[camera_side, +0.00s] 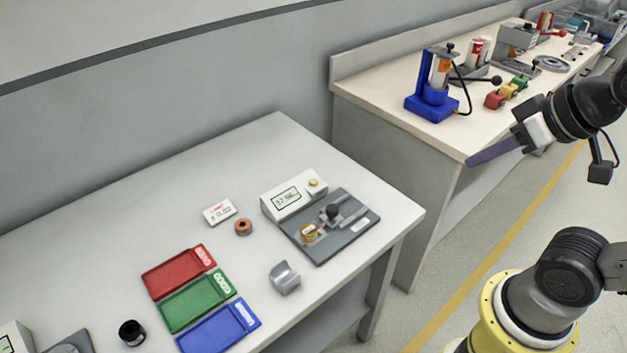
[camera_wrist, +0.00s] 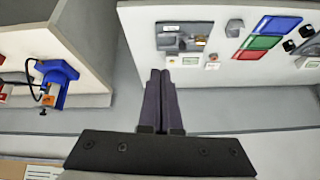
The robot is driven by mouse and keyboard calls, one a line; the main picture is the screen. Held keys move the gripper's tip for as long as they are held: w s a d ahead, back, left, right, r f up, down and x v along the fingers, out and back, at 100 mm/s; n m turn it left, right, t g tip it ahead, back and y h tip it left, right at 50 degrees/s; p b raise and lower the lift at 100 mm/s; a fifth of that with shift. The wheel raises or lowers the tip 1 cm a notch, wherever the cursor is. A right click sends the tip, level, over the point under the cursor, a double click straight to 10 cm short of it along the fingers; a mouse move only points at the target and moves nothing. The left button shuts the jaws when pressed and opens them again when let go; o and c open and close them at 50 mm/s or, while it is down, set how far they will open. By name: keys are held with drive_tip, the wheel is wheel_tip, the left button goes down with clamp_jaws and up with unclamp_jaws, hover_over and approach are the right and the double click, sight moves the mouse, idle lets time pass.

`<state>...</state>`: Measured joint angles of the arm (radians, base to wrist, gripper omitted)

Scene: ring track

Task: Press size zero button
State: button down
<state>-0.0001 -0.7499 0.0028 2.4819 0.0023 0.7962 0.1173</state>
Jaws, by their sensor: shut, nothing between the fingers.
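A white readout box (camera_side: 290,198) with a lit display stands on the grey bench, at the back of a grey gauge plate (camera_side: 358,228). A round yellow button (camera_side: 314,183) sits on the box, right of the display; I take it as the size zero button. My gripper (camera_side: 472,160) has long dark purple fingers and is shut and empty, high up and well to the right of the box. In the wrist view the shut fingers (camera_wrist: 160,72) point towards the bench, and the readout box (camera_wrist: 183,61) lies just beyond their tips; the button is too small to make out there.
An orange-brown ring (camera_side: 243,227) and a white card (camera_side: 219,212) lie left of the box. Red (camera_side: 178,270), green (camera_side: 196,301) and blue trays (camera_side: 218,329) lie at the front left. A grey cradle (camera_side: 285,278) stands between. A second bench holds a blue stand (camera_side: 432,104).

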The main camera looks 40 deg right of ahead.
drive_tip(key=w+r+m+t, duration=0.3)
drive_tip(key=w+r, duration=0.2)
drive_tip(key=w, duration=0.5)
drive_tip(key=m+y, duration=0.1)
drive_tip(key=m, duration=0.3)
hover_over(314, 182)
wheel_tip(314, 182, down, 17)
drive_tip(key=shift+s+f+n+g, duration=0.3)
drive_tip(key=shift+s+f+g, duration=0.05)
drive_tip(key=shift+f+g, duration=0.1)
drive_tip(key=shift+f, duration=4.4)
drive_tip(key=shift+f, duration=0.4)
